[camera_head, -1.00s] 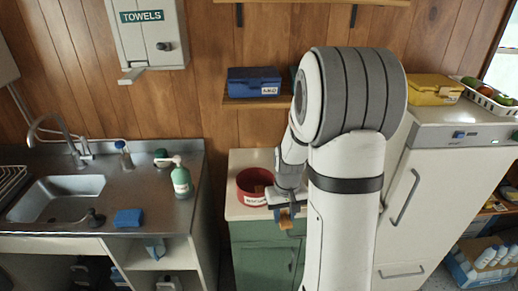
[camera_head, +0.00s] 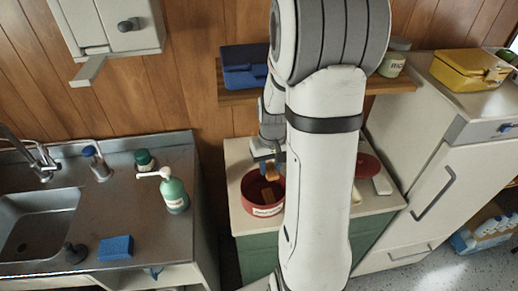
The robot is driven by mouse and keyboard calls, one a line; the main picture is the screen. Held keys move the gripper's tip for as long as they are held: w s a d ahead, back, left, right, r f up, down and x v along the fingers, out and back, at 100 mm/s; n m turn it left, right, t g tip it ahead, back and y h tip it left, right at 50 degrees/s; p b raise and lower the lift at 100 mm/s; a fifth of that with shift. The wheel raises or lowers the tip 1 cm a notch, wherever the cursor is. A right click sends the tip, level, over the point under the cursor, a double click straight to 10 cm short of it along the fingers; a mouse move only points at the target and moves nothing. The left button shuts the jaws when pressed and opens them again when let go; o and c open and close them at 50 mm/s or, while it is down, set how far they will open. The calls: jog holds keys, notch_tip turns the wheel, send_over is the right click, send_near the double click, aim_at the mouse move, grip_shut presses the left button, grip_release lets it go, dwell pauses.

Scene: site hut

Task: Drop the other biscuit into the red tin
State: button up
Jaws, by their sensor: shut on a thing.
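The red tin (camera_head: 252,206) stands open on the cream worktop, with a pale label on its front. A brown biscuit (camera_head: 267,195) lies inside it. My gripper (camera_head: 271,166) points down over the tin's back part and is shut on another, orange-brown biscuit (camera_head: 271,174). That biscuit appears at or just above the rim; its exact height is hard to tell. My arm hides the tin's right side.
A round red lid (camera_head: 367,167) lies on the worktop (camera_head: 240,158) to the right of my arm. A shelf above holds a blue box (camera_head: 243,66) and a jar (camera_head: 394,58). A sink counter with a green bottle (camera_head: 174,194) stands left.

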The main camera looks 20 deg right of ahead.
jog(key=shift+w+f, duration=0.2)
jog(key=shift+w, duration=0.2)
notch_tip(320, 180, down, 6)
jog(key=b, duration=0.4)
jog(key=shift+r, duration=0.15)
jog(key=o, duration=1)
jog(key=shift+r, duration=0.1)
jog(key=shift+o, duration=0.2)
jog(key=shift+r+b, duration=0.6)
jog(key=shift+r, duration=3.3)
